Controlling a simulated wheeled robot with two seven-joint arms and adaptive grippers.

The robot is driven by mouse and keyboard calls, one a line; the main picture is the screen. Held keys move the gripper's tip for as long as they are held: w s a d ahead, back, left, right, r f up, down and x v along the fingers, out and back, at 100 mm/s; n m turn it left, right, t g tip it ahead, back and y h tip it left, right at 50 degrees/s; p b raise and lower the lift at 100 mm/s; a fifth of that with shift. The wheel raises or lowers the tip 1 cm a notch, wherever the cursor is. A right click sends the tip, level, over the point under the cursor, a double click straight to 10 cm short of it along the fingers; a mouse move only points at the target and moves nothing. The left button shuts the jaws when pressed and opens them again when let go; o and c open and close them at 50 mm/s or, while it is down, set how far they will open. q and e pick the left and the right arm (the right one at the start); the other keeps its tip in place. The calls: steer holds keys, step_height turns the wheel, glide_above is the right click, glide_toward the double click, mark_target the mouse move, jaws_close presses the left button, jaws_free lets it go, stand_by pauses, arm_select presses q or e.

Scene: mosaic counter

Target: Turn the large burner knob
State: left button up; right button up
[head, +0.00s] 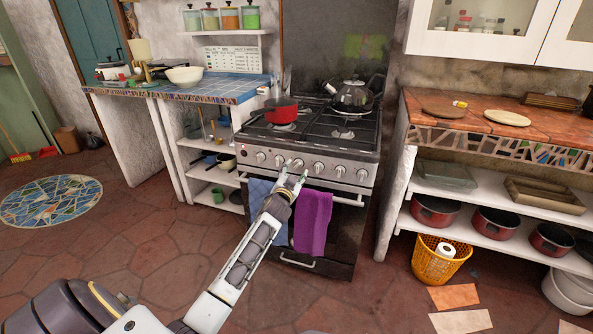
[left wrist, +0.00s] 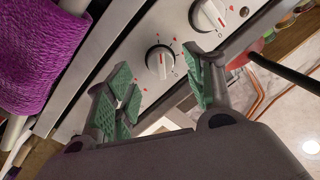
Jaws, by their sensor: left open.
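The stove's front panel (head: 310,171) carries a row of several white knobs with small red marks. Which one is for the large burner I cannot tell. My left gripper (head: 292,177) is in front of the panel, left of its middle, and partly covers the knobs there. In the left wrist view my left gripper (left wrist: 162,88) is open and empty. One white knob (left wrist: 159,62) shows beyond and between its green-padded fingers, with no visible contact. Another knob (left wrist: 207,14) is farther up and right. My right gripper is not in view.
A purple towel (head: 312,222) and a blue towel (head: 261,190) hang on the oven handle (head: 340,199) below the knobs. A red pot (head: 281,110) and a kettle (head: 353,97) stand on the hob. The tiled floor before the oven is clear.

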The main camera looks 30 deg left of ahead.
mark_target(297, 167)
arm_select(q)
steer(key=shift+x, duration=1.1)
steer(key=shift+w+a+b, duration=0.2)
steer(key=shift+w+b, duration=0.2)
steer(key=shift+w, duration=0.25)
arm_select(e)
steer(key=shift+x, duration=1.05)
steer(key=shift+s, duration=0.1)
arm_select(q)
steer(key=c, duration=1)
